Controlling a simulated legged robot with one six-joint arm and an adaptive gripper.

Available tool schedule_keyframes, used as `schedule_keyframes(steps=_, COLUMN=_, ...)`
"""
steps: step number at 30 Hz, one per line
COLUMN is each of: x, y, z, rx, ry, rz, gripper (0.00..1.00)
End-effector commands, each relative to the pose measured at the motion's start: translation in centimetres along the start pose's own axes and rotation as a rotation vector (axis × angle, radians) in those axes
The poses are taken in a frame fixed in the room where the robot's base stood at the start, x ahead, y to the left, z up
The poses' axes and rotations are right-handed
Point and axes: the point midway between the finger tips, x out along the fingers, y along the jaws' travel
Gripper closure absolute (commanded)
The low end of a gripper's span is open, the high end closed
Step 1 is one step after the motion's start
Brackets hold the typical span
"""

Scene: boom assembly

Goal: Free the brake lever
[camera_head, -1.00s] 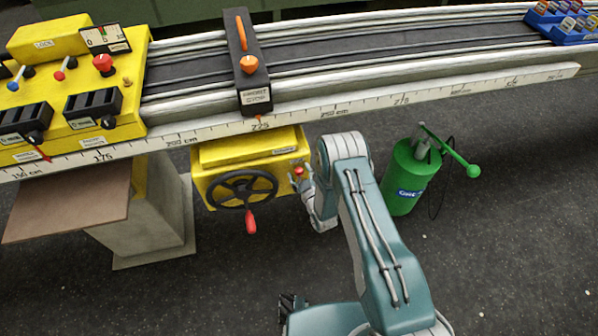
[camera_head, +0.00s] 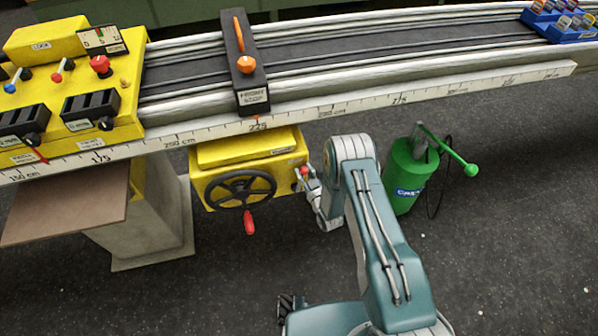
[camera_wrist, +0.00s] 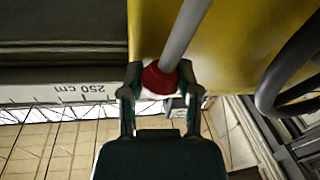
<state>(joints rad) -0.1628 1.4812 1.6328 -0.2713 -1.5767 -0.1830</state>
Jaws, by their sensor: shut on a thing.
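The brake lever shows as a grey rod (camera_wrist: 186,32) with a red knob (camera_wrist: 159,79) in the wrist view, in front of a yellow box (camera_wrist: 225,45). In the head view the red knob (camera_head: 304,171) is at the right end of the yellow box (camera_head: 215,184), under the long bench. My gripper (camera_wrist: 161,88) has a finger on either side of the knob and is shut on it. In the head view my gripper (camera_head: 311,183) is small and partly hidden by my arm. The lever's pivot is not clear.
A black handwheel (camera_head: 240,188) with a red handle (camera_head: 249,222) is on the box's front, left of my gripper. A green cylinder (camera_head: 410,175) with a lever stands to the right. The ruled bench edge (camera_head: 330,108) runs above. The floor in front is clear.

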Motion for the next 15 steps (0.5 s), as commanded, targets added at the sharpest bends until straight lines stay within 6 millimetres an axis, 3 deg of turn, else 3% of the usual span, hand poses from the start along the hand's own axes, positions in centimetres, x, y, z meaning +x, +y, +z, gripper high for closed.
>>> schedule_keyframes(steps=15, x=-0.9, y=5.0, z=3.7, rx=0.475, ry=0.068, rz=0.031, gripper=1.0)
